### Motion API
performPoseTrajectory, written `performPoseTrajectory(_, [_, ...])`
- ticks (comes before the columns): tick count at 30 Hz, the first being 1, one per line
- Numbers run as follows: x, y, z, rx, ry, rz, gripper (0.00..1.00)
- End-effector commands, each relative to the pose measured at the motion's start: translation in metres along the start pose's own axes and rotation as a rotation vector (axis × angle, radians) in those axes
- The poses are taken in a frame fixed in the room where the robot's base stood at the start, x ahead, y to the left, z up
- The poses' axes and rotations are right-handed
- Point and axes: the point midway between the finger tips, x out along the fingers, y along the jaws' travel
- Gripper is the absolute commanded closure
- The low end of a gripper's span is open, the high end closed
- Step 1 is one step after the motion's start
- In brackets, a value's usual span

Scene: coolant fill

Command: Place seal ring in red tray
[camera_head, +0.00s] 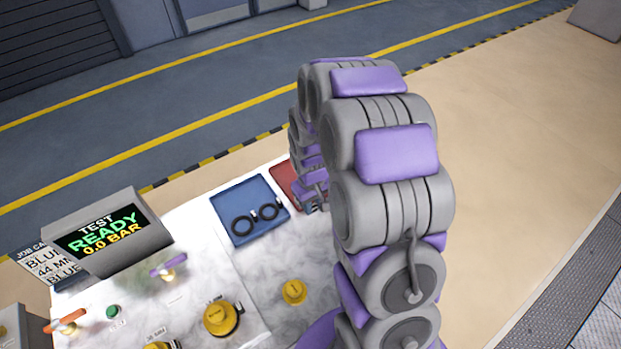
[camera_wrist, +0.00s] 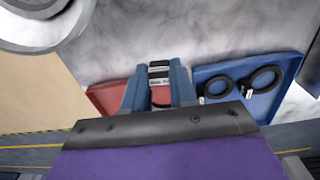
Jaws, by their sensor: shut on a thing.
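The red tray (camera_head: 283,184) lies at the back of the bench, mostly hidden by my arm; it also shows in the wrist view (camera_wrist: 106,96), behind and to the left of my fingers. My gripper (camera_wrist: 158,80) is over the red tray and shut on a seal ring. Between the blue-grey fingers I see a dark piece with a white printed tag (camera_wrist: 160,81); most of the ring is hidden. I cannot tell whether it touches the tray. Two more black seal rings (camera_wrist: 219,86) lie in the blue tray (camera_wrist: 291,65).
The blue tray stands right beside the red tray. The grey display (camera_head: 110,236) reads TEST READY 0.0 BAR. Yellow caps (camera_head: 293,291) and (camera_head: 220,317) and a purple-handled valve (camera_head: 168,266) stand on the pale bench. The bench between the blue tray and the caps is clear.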

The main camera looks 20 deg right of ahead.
Motion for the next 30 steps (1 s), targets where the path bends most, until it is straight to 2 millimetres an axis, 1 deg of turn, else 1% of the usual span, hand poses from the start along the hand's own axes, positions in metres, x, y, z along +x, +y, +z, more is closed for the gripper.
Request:
performPoseTrajectory(1, [0.008, 0.0, 0.007, -0.013, -0.002, -0.007, 1.0])
performPoseTrajectory(4, [0.015, 0.002, 0.012, -0.033, 0.003, -0.017, 1.0])
performPoseTrajectory(8, [0.021, 0.01, 0.005, -0.043, 0.007, -0.026, 1.0])
performPoseTrajectory(14, [0.026, 0.029, -0.027, -0.042, 0.009, -0.028, 1.0])
performPoseTrajectory(15, [0.026, 0.033, -0.035, -0.041, 0.013, -0.026, 1.0])
performPoseTrajectory(21, [0.03, 0.047, -0.066, -0.042, 0.01, -0.024, 1.0])
performPoseTrajectory(30, [0.034, 0.069, -0.108, -0.043, 0.007, -0.024, 1.0])
